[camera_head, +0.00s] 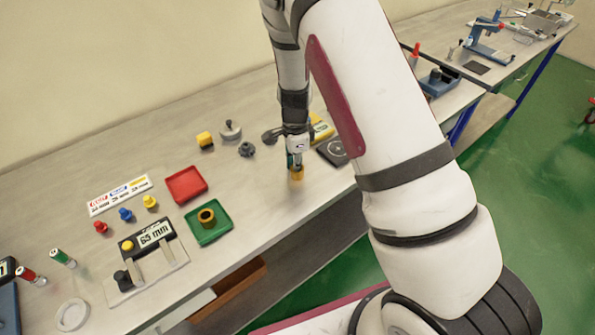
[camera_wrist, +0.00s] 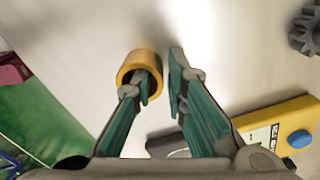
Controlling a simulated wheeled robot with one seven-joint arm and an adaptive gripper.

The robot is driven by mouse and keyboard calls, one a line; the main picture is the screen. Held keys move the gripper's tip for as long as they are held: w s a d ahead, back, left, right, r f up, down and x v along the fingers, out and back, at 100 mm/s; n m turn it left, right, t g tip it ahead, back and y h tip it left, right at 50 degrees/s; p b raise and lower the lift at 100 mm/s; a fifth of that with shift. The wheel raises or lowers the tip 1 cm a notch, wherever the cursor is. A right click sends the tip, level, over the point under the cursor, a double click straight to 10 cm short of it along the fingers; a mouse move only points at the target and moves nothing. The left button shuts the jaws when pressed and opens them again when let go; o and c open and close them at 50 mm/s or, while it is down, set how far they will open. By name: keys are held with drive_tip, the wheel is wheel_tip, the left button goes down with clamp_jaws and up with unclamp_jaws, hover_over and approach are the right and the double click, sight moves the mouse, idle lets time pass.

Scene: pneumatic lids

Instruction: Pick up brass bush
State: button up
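A brass bush (camera_head: 297,174), a short yellow-gold ring, is at my gripper's fingertips in the head view, near the table's front edge. In the wrist view the bush (camera_wrist: 128,66) shows its open bore. My gripper (camera_wrist: 165,76) is open, its fingers a little apart. The left fingertip overlaps the bore and the right fingertip is outside the ring's right side. I cannot tell whether either finger touches the ring. In the head view my gripper (camera_head: 296,160) hides part of the bush. Another brass-coloured ring (camera_head: 207,215) lies in the green tray (camera_head: 222,232).
A red tray (camera_head: 186,184) is behind the green one. A dark square plate (camera_head: 332,151) and a yellow box (camera_head: 322,131) lie close right of my gripper.

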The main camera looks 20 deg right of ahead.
clamp_jaws()
drive_tip(key=shift+r, duration=0.1)
